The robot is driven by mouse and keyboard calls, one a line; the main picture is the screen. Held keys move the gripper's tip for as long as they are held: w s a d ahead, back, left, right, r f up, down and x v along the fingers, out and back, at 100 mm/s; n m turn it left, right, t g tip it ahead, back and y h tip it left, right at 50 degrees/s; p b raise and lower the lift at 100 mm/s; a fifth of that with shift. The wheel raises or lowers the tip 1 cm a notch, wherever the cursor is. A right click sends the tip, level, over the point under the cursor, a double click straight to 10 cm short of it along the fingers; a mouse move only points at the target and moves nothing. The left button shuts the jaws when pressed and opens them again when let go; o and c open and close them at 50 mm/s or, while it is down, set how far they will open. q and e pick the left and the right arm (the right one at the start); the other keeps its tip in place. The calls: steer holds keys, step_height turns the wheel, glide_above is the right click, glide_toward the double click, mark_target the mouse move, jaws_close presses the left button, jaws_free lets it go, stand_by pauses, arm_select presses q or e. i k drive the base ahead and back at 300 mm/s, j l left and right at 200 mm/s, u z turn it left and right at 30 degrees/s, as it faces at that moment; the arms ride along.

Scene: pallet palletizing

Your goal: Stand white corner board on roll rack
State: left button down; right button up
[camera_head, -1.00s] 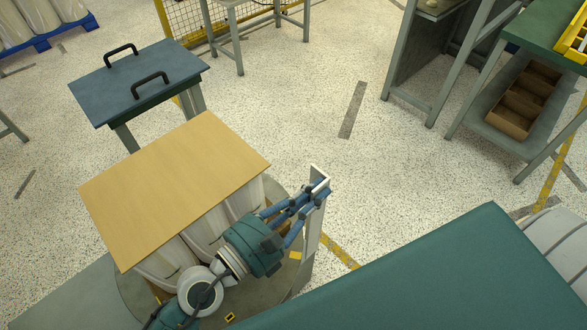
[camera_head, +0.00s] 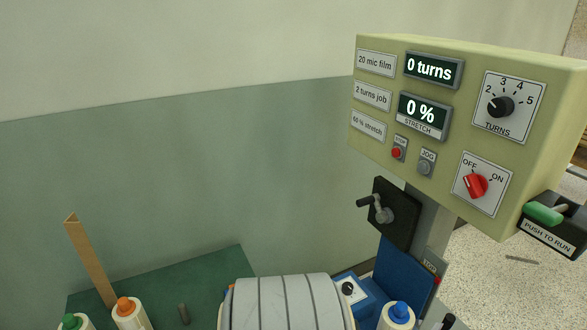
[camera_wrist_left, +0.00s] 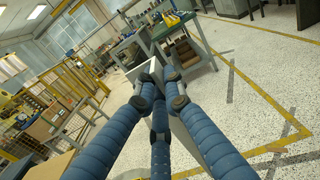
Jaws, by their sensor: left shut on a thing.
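The white corner board (camera_wrist_left: 183,138) shows in the left wrist view as a long pale strip between my blue fingers. My left gripper (camera_wrist_left: 160,90) is shut on it, and the fingers hide part of it. Neither the board nor the left gripper shows in the head view. There, a dark green surface (camera_head: 205,283) at the bottom left, which may be the roll rack, has film rolls with green (camera_head: 72,321) and orange (camera_head: 126,306) cores by its front edge. A brown corner board (camera_head: 91,262) stands upright at its left. My right gripper is not in view.
A control box (camera_head: 450,130) with dials and displays fills the upper right of the head view. Below it are a crank (camera_head: 380,208), a large pale roll (camera_head: 285,303) and a roll with a blue core (camera_head: 398,311). A green and white wall (camera_head: 190,180) stands behind.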

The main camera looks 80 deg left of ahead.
mark_target(160, 291)
steer(key=k+u, duration=0.2)
steer(key=u, duration=1.4)
